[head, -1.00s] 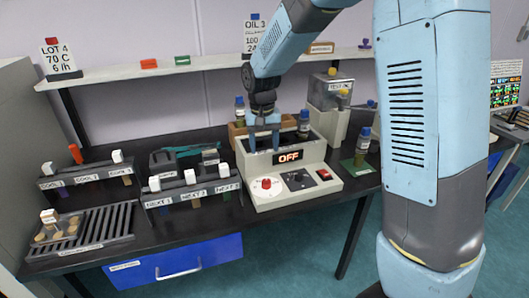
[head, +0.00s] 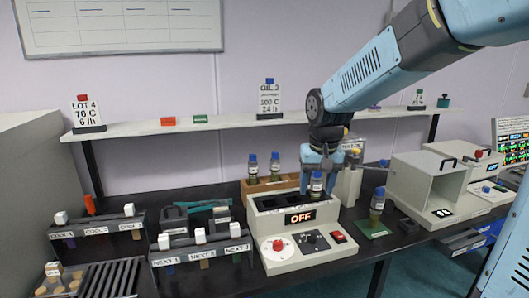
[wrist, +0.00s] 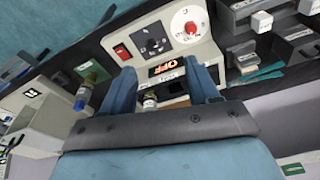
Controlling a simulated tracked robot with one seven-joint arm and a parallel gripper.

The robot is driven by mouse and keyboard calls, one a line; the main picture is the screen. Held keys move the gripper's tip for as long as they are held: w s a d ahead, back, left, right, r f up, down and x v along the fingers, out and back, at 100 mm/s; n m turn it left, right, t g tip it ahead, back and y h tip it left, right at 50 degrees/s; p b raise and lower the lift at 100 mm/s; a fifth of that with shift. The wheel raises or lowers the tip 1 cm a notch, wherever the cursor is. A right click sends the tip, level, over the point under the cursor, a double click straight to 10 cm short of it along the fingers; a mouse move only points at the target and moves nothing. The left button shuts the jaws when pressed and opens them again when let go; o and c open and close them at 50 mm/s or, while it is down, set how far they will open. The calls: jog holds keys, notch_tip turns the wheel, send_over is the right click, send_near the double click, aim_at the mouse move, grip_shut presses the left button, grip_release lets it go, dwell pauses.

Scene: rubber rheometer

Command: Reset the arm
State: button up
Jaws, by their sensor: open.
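My arm reaches in from the upper right in the head view. My gripper (head: 318,178) hangs fingers down over the right end of the grey heating block (head: 272,229), whose display reads OFF. A blue-capped vial (head: 316,187) stands upright at the block's right end, seen between or just beyond my fingers; whether they touch it is unclear. In the wrist view my gripper (wrist: 163,82) is open, its two blue fingers well apart. A vial (wrist: 150,99) and the OFF display (wrist: 166,68) show between them.
Two blue-capped vials (head: 252,167) (head: 275,166) stand in a wooden rack behind the block. Another vial (head: 377,203) stands on a green mat to the right. NEXT (head: 200,252) and COOL (head: 97,230) racks are left. The shelf (head: 220,122) runs behind; an open grey machine (head: 428,182) is right.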

jog(key=s+d+r+t, duration=0.1)
jog(key=s+d+r, duration=0.2)
jog(key=s, duration=0.6)
jog(key=s+d+r+t, duration=0.2)
jog(key=s+d+r, duration=0.1)
jog(key=s+d, duration=0.4)
jog(key=shift+s+t, duration=0.3)
jog(key=shift+s, duration=0.9)
